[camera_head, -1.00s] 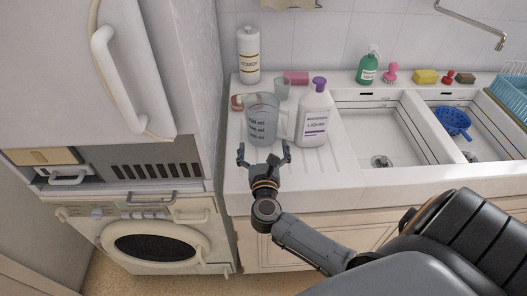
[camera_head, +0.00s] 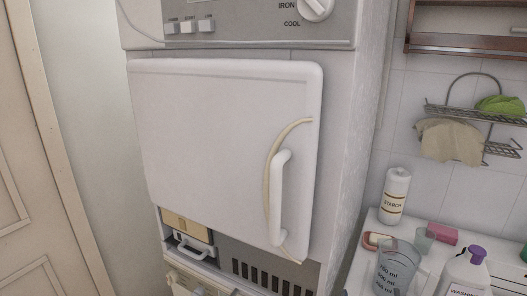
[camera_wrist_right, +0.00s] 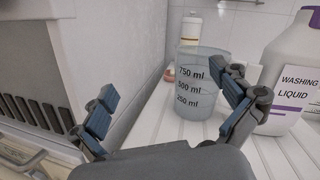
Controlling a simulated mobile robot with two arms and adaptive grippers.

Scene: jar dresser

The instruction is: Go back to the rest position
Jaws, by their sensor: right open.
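My right gripper (camera_wrist_right: 170,90) shows only in the right wrist view. Its two fingers are spread wide with nothing held between them. A clear measuring jug (camera_wrist_right: 199,72) marked 250, 500 and 750 ml stands upright on the white drainboard, beyond the fingers. The right finger overlaps the jug's right side in that view. The jug also shows at the bottom right of the head view (camera_head: 396,270), cut off by the frame edge. Neither gripper shows in the head view, and my left gripper is in no view.
A white washing liquid bottle (camera_wrist_right: 293,75) stands right of the jug. A starch bottle (camera_head: 395,196), pink sponge (camera_head: 441,233) and small cup (camera_head: 424,241) stand behind. The dryer (camera_head: 225,140) fills the head view's middle. A wire rack (camera_head: 475,112) hangs on the tiled wall.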

